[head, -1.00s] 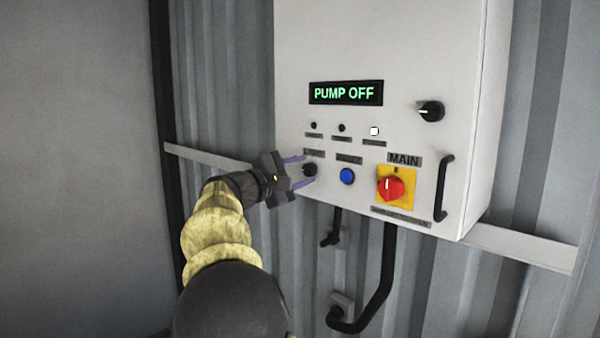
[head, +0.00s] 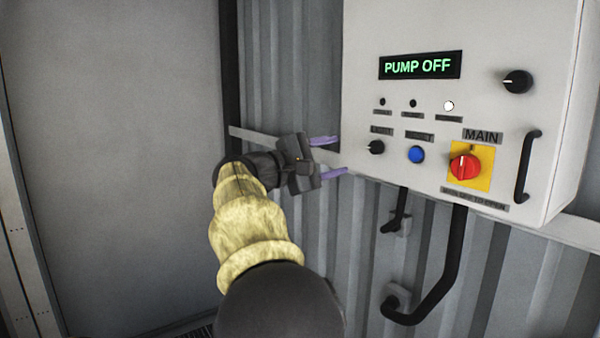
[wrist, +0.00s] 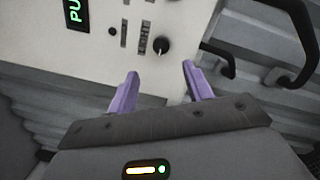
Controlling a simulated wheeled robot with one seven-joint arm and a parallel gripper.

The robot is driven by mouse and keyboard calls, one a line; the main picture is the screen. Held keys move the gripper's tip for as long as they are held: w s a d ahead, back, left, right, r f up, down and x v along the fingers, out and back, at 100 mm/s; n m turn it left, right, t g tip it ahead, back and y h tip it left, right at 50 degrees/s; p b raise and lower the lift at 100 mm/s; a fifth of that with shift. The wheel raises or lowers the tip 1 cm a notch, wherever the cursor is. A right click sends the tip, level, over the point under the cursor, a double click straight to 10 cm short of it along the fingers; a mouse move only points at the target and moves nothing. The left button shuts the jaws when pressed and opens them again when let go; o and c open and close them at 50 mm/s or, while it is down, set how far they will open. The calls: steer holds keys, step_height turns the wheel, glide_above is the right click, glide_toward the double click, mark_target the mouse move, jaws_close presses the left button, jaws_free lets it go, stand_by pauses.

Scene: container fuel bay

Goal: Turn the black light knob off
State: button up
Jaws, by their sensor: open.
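The black light knob (head: 376,147) is at the lower left of the white control panel's front, under a small label reading roughly LIGHT. It also shows in the wrist view (wrist: 161,45), just ahead of the fingers, with a small light mark on its face. My gripper (head: 340,156) is open and empty, with its two purple fingers pointing at the panel from the left. The fingertips are apart from the knob, with a visible gap. In the wrist view my gripper (wrist: 160,70) has the knob roughly centred between its fingers but beyond the tips.
The panel carries a blue button (head: 416,154), a red main switch (head: 464,167) on yellow, another black knob (head: 517,81) and a PUMP OFF display (head: 420,65). One indicator lamp (head: 448,106) is white, two are dark. A black handle (head: 526,166) and black pipes (head: 455,260) stick out nearby.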

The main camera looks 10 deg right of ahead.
steer(key=b+v, duration=0.1)
steer(key=v, duration=0.6)
steer(key=shift+a+b, duration=0.25)
steer(key=shift+b, duration=0.1)
steer(key=shift+s, duration=0.15)
steer(key=s+d+f+g+y, duration=0.1)
steer(key=d+f+y, duration=0.15)
steer(key=f, duration=0.65)
steer(key=d+f+y, duration=0.2)
steer(key=f+y, duration=0.2)
steer(key=f, duration=0.5)
steer(key=s+d+f+g+y, duration=0.1)
steer(key=d+f+y, duration=0.15)
steer(key=f, duration=0.65)
steer(key=s+a+f+m+y, duration=0.3)
steer(key=s+f+m+y, duration=0.1)
steer(key=s+f, duration=0.5)
steer(key=s+a+f+m+g+y, duration=0.1)
steer(key=s+a+f+m+y, duration=0.3)
steer(key=s+f, duration=0.6)
steer(key=shift+s+a+m+y, duration=0.25)
steer(key=shift+s+m+y, duration=0.05)
steer(key=shift+m+y, duration=0.1)
